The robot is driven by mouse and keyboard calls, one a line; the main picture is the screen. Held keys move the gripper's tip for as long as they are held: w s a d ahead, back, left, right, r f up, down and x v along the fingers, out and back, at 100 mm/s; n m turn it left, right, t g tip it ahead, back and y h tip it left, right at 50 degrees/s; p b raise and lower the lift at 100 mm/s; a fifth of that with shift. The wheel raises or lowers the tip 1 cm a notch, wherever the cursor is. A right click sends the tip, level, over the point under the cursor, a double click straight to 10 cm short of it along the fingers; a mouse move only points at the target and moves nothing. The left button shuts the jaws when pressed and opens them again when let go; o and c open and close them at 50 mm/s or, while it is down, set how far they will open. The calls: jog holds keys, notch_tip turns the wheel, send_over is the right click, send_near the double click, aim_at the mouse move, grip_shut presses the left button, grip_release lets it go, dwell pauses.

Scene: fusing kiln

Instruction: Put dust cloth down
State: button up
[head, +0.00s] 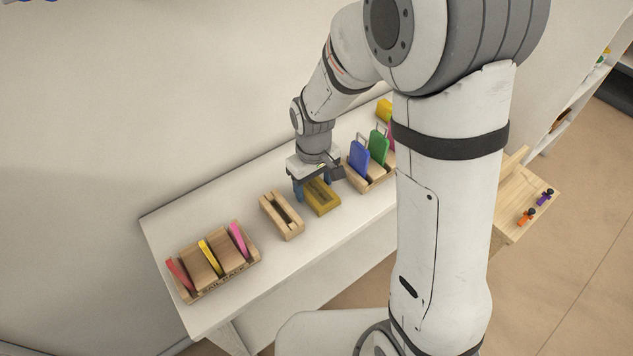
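My gripper (312,187) points down over the middle of the white table. Two blue parts that look like its fingertips stand apart. A yellow, box-like piece (322,200) with a raised rim is directly under and partly behind them. I cannot tell whether the fingers touch it or hold anything. I cannot make out a dust cloth for certain; the yellow piece may be it or a tray. The gripper body hides part of the space between the fingers.
On the white table (285,280), a slotted wooden block (282,216) stands left of the gripper. A wooden rack (222,277) with red, yellow and pink pieces is further left. Blue (359,157) and green (378,148) handled pieces stand in a holder to the right. My arm hides the table's right end.

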aim_at(314, 187)
jog(key=o, duration=0.3)
jog(key=shift+r, duration=0.1)
notch_tip(314, 187, up, 12)
jog(key=s+d+r+m+t, duration=0.1)
jog(key=s+d+m, duration=0.1)
jog(key=s+d, duration=0.2)
jog(key=s+d+r+m+t, duration=0.1)
jog(key=s+d+r+m, duration=0.1)
jog(key=s+d, duration=0.3)
jog(key=s+d+r+m+t, duration=0.1)
jog(key=s+d+m, duration=0.1)
jog(key=s+d, duration=0.2)
jog(key=shift+s+d+r+m, duration=0.25)
jog(key=shift+d+r+m, duration=0.05)
jog(key=shift+d+m, duration=0.1)
